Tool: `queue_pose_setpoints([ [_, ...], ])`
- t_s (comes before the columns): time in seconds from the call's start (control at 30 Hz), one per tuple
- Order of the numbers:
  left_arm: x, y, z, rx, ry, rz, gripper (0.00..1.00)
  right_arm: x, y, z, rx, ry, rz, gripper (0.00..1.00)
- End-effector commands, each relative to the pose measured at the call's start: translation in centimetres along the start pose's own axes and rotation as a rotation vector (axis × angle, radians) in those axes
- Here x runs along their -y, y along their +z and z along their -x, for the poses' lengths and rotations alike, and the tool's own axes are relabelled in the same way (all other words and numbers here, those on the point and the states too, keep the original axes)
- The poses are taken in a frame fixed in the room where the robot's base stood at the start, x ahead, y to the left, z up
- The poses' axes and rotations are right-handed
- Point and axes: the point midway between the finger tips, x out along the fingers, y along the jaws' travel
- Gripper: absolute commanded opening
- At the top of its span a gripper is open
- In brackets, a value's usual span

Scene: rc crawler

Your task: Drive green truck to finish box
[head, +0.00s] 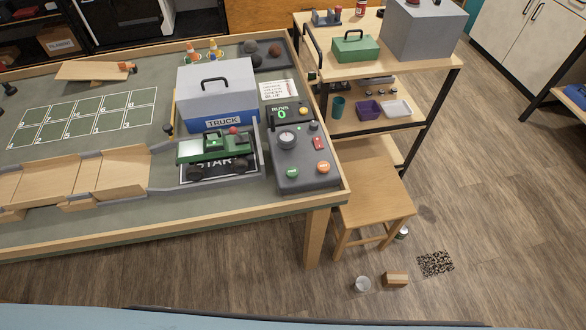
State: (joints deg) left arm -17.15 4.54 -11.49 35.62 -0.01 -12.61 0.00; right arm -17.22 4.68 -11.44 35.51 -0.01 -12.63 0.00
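The green truck (200,150) with dark wheels stands upright on the black START pad (230,168) near the table's right end. A grey control box (308,182) is right of it, with a round dial or stick (287,139), a red switch (319,143), a green button (292,172), an orange button (323,167) and a small display (281,113) reading RUNS 0. A grey and blue box labelled TRUCK (214,90) stands behind the truck. I cannot make out a box marked finish. Neither gripper is in view.
Wooden ramps (114,174) lie left of the truck. A numbered green grid (86,117), a tilted plank (92,70) and dark rocks (250,46) are behind. A stool (372,205) and shelf cart (440,58) stand right; a can and block lie on the floor.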

Motion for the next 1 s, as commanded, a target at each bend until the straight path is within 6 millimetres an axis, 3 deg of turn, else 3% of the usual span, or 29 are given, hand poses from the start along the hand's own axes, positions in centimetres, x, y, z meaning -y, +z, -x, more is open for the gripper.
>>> queue_pose_setpoints([
  [0.1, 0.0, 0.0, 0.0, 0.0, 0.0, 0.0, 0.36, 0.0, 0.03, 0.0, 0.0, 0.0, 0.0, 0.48],
  [0.4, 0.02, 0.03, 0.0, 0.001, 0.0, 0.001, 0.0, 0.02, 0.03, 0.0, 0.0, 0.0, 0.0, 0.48],
  [1.0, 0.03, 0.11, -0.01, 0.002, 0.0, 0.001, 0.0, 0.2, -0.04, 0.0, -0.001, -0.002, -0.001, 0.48],
])
